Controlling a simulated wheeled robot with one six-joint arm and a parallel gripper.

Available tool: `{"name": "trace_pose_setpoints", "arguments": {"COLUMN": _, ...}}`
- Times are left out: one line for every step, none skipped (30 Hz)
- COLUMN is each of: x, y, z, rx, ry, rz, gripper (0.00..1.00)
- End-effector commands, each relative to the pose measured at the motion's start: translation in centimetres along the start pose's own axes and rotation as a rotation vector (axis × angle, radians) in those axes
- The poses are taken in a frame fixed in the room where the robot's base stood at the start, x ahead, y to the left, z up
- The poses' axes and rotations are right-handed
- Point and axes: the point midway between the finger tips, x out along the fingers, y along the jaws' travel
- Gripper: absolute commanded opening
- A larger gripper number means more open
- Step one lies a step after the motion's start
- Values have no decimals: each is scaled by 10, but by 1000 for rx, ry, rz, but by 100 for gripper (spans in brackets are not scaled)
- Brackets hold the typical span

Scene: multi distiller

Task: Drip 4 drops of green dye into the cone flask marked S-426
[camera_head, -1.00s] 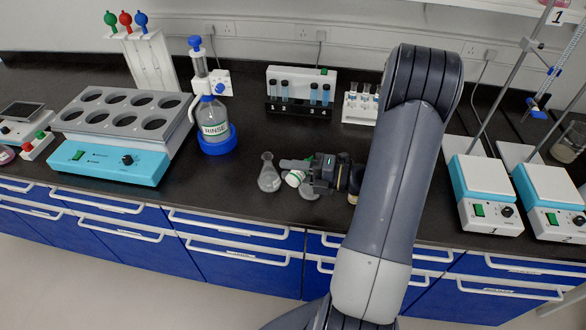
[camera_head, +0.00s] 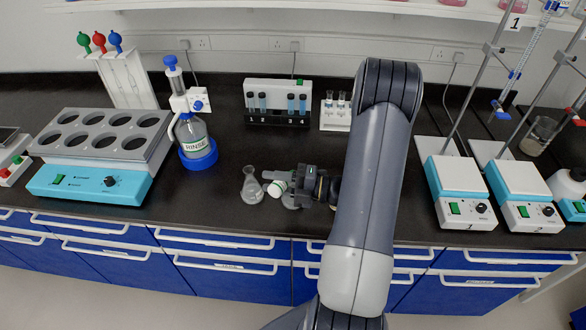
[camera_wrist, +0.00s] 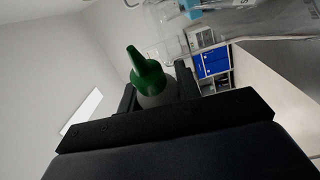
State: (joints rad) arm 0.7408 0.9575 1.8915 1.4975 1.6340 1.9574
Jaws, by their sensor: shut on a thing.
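My gripper (camera_head: 292,182) is shut on a white dropper bottle (camera_head: 273,189) with a green nozzle, just above the bench. The wrist view shows the green nozzle (camera_wrist: 146,71) rising past the fingers (camera_wrist: 157,95). The bottle looks tilted over; I see no drop at its tip. A clear cone flask (camera_head: 252,188) stands just left of the bottle. A second cone flask (camera_head: 291,203) stands below my gripper and is partly hidden by it. The marks on these flasks are too small to read, so I cannot tell which is S-426.
Tube racks (camera_head: 278,101) stand behind. Hot plates with stands (camera_head: 457,177) are at right. The bench front is clear left of the flasks.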

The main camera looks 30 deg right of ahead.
Motion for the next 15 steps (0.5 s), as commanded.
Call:
{"name": "trace_pose_setpoints", "arguments": {"x": 0, "y": 2, "z": 0, "rx": 10, "ry": 0, "rz": 5, "gripper": 19}}
{"name": "trace_pose_setpoints", "arguments": {"x": 0, "y": 4, "z": 0, "rx": 21, "ry": 0, "rz": 9, "gripper": 19}}
{"name": "trace_pose_setpoints", "arguments": {"x": 0, "y": 6, "z": 0, "rx": 41, "ry": 0, "rz": 17, "gripper": 19}}
{"name": "trace_pose_setpoints", "arguments": {"x": 0, "y": 8, "z": 0, "rx": 58, "ry": 0, "rz": 24, "gripper": 19}}
{"name": "trace_pose_setpoints", "arguments": {"x": 0, "y": 10, "z": 0, "rx": 75, "ry": 0, "rz": 30, "gripper": 19}}
{"name": "trace_pose_setpoints", "arguments": {"x": 0, "y": 12, "z": 0, "rx": 101, "ry": 0, "rz": 40, "gripper": 19}}
{"name": "trace_pose_setpoints", "arguments": {"x": 0, "y": 13, "z": 0, "rx": 119, "ry": 0, "rz": 49, "gripper": 19}}
{"name": "trace_pose_setpoints", "arguments": {"x": 0, "y": 15, "z": 1, "rx": 138, "ry": 0, "rz": 57, "gripper": 19}}
{"name": "trace_pose_setpoints", "arguments": {"x": 0, "y": 16, "z": 1, "rx": 163, "ry": -1, "rz": 67, "gripper": 19}}
{"name": "trace_pose_setpoints", "arguments": {"x": 0, "y": 18, "z": 1, "rx": 180, "ry": -1, "rz": 74, "gripper": 19}}
{"name": "trace_pose_setpoints", "arguments": {"x": 0, "y": 18, "z": 1, "rx": 199, "ry": 0, "rz": 82, "gripper": 19}}
{"name": "trace_pose_setpoints", "arguments": {"x": 0, "y": 20, "z": 2, "rx": 221, "ry": 0, "rz": 92, "gripper": 19}}
{"name": "trace_pose_setpoints", "arguments": {"x": 0, "y": 20, "z": 2, "rx": 236, "ry": 0, "rz": 97, "gripper": 19}}
{"name": "trace_pose_setpoints", "arguments": {"x": -1, "y": 20, "z": 2, "rx": 248, "ry": 0, "rz": 102, "gripper": 19}}
{"name": "trace_pose_setpoints", "arguments": {"x": -1, "y": 20, "z": 2, "rx": 261, "ry": 0, "rz": 107, "gripper": 19}}
